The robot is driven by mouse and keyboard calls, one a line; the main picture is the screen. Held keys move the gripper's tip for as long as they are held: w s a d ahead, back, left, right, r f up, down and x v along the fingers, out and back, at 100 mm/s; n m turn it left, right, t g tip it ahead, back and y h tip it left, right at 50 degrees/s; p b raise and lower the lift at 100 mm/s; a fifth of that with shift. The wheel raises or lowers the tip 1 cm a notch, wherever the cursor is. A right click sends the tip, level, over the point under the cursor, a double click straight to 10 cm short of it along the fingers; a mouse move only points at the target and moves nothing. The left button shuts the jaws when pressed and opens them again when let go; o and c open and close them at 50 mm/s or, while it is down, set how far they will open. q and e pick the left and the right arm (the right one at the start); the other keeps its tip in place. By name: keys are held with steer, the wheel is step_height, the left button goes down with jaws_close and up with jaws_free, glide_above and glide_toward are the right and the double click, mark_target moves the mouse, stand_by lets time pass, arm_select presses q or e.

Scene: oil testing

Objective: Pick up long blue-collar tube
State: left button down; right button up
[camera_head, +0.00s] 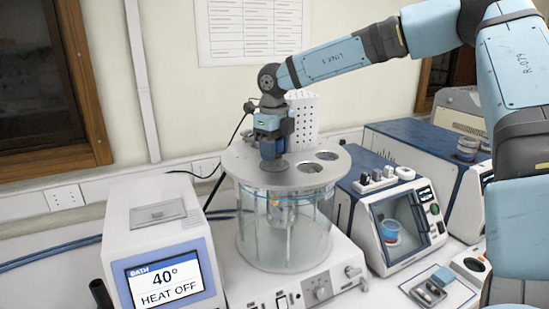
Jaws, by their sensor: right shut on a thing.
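My right gripper (270,148) reaches in from the upper right and points down over the round metal lid (245,168) of the glass bath. It is shut on the top of a tube seated at a lid opening. A grey round cap or collar (275,165) shows just under the fingers, and the fingers hide most of the tube's top. I cannot clearly make out a blue collar. Slim glass tubes (290,225) hang inside the clear bath jar (262,245), hard to tell apart. My left gripper is not in view.
Two open holes (310,167) show in the lid right of the gripper. A bath controller (165,280) reading 40° stands at left. A blue-white tester (405,225) with a blue cup stands at right. A white perforated rack (303,118) is behind the lid. The counter is crowded.

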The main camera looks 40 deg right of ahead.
step_height(320, 180, up, 18)
steer(key=b, duration=0.1)
steer(key=shift+r+b, duration=0.2)
steer(key=shift+b, duration=0.2)
steer(key=shift+s+f, duration=0.1)
